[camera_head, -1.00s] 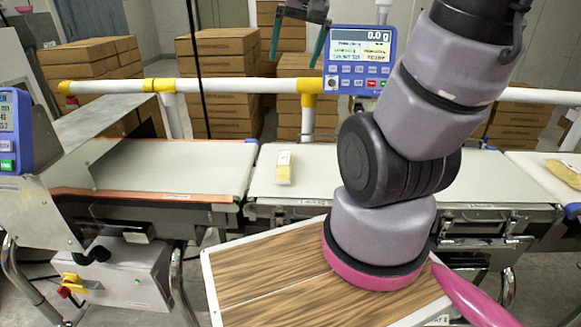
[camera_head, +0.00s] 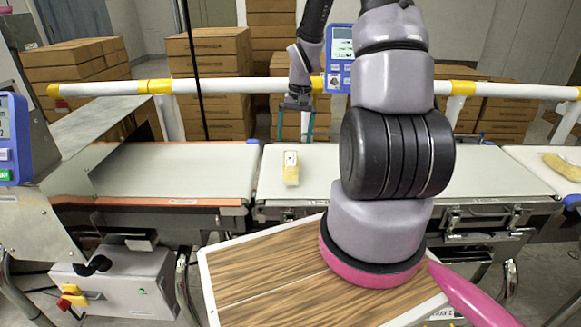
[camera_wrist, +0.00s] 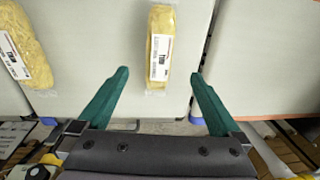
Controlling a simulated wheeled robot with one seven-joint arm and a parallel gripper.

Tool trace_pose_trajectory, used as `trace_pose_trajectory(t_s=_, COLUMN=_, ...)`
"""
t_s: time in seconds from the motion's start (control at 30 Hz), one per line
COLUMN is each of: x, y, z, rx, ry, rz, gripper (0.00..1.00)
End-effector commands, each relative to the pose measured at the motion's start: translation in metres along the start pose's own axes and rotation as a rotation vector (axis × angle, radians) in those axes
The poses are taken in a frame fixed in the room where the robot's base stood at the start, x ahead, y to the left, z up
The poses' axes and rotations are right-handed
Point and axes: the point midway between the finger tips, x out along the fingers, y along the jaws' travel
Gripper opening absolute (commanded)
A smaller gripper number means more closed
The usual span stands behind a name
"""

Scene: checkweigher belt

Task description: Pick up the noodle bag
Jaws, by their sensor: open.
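The noodle bag (camera_head: 291,169) is a small yellow pack with a white label, lying on the pale middle belt. In the wrist view, the noodle bag (camera_wrist: 160,45) lies ahead, roughly centred between the fingers, with its near end close to the fingertip line. My gripper (camera_head: 295,128) is open and empty, with its teal fingers pointing down on the far side of the bag, apart from it. The wrist view shows the gripper (camera_wrist: 158,76) with both fingers spread wider than the bag.
A white rail (camera_head: 230,86) runs behind the belts. The left belt (camera_head: 170,170) is clear.

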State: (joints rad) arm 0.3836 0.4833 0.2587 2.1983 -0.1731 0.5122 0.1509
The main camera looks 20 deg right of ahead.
Motion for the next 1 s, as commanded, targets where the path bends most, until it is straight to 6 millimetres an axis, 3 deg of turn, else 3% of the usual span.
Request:
trace_pose_trajectory(t_s=0.3, x=0.046, y=0.000, z=0.001, rx=-0.002, ry=-0.011, rz=-0.002, gripper=1.00)
trace_pose_trajectory(t_s=0.57, x=0.068, y=0.001, z=0.001, rx=-0.001, ry=-0.009, rz=-0.002, gripper=1.00)
trace_pose_trajectory(t_s=0.8, x=0.103, y=0.001, z=0.003, rx=-0.001, ry=-0.010, rz=-0.002, gripper=1.00)
trace_pose_trajectory(t_s=1.0, x=0.114, y=0.002, z=0.002, rx=0.000, ry=-0.006, rz=-0.002, gripper=1.00)
